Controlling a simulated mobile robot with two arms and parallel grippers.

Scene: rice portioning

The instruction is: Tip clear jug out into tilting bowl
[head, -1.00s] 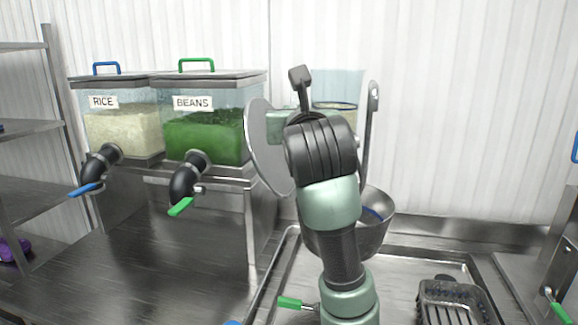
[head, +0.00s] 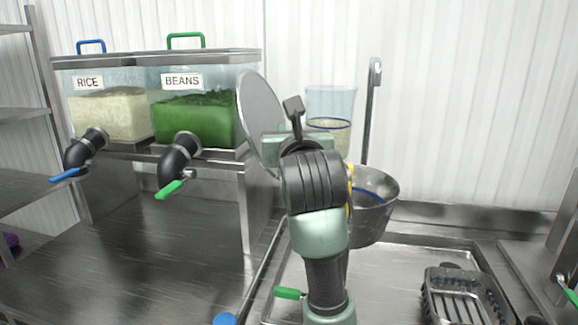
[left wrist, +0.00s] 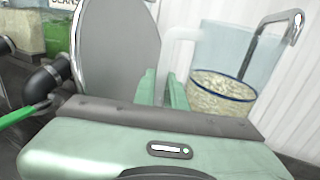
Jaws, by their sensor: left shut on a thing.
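The clear jug (head: 331,103) has a blue ring and stands roughly upright behind my left gripper, above and behind the tilting bowl's rim. In the left wrist view the jug (left wrist: 222,95) holds pale rice grains. My left gripper (head: 290,142) is shut on the jug's handle; its pale green fingers show beside the handle in the left wrist view (left wrist: 166,88). The metal tilting bowl (head: 376,222) is right of and below the gripper, partly hidden by my arm. A blue mark shows inside it. My right gripper is not in view.
Rice (head: 108,112) and beans (head: 195,118) dispensers stand at the left on a metal stand. A round metal plate (head: 258,112) is close to my left gripper. A slotted basket (head: 462,296) sits in the tray (head: 415,262) at the right. A tall hooked bar (head: 373,110) rises behind the bowl.

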